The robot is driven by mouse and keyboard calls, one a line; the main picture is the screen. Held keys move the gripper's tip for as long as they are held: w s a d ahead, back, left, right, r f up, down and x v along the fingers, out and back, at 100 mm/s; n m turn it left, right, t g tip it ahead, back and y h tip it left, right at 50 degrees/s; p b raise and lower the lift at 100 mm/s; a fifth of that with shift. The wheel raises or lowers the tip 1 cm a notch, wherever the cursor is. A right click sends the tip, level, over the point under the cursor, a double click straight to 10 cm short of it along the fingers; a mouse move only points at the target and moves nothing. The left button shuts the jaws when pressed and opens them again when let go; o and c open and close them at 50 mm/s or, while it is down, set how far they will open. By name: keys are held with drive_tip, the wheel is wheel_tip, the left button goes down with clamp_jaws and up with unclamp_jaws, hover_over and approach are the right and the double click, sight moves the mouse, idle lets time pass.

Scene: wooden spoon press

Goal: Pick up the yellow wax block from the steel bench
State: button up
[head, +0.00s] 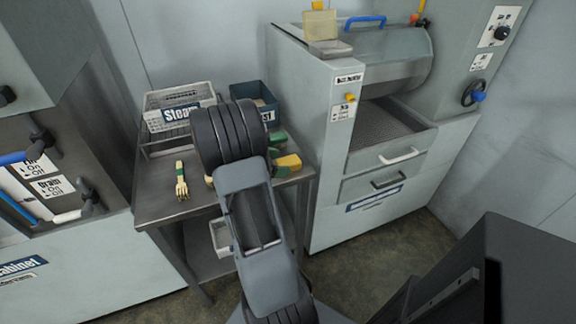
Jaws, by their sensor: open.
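A small yellow block (289,161), which looks like the wax block, lies on the right part of the steel bench (160,212), just right of my arm. Dark green pieces (277,140) are close behind and beside it; I cannot tell whether they touch it. My arm reaches up over the bench from the bottom of the picture. Its dark ribbed joint covers the middle of the bench. My gripper's fingers are hidden behind the arm, so their distance from the block cannot be seen.
A grey crate (180,100) and a blue bin (250,95) stand at the bench's back. Bench front left is clear.

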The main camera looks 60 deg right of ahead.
drive_tip(key=shift+x, duration=0.9)
drive_tip(key=c, duration=1.1)
drive_tip(key=shift+o, duration=0.2)
drive_tip(key=shift+r, duration=0.2)
